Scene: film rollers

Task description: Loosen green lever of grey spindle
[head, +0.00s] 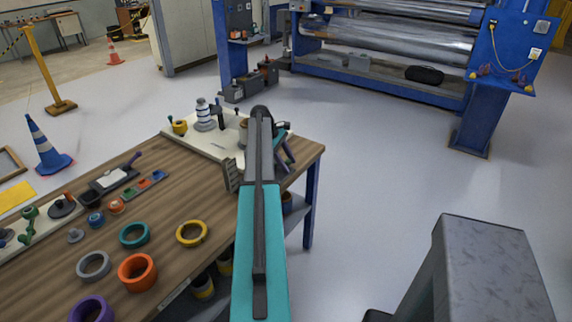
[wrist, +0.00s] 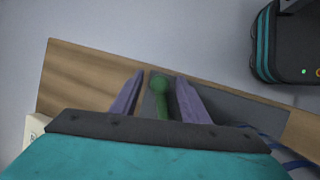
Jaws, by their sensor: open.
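A green lever (wrist: 161,98) with a round knob shows in the wrist view. It stands between the two purple fingers of my gripper (wrist: 160,76), over a dark grey surface. The fingers are apart on either side of the lever, and I see no clear contact. In the head view my gripper (head: 286,152) is at the far right corner of the wooden table, partly behind my arm. The lever does not show there, and I cannot make out the grey spindle in either view.
The wooden table (head: 200,262) holds several coloured rings, including an orange ring (head: 137,272) and a yellow ring (head: 191,233). A cream board (head: 178,137) with a striped stack (head: 204,114) lies at its far end. Open floor lies right of the table, before a blue roller machine (head: 375,85).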

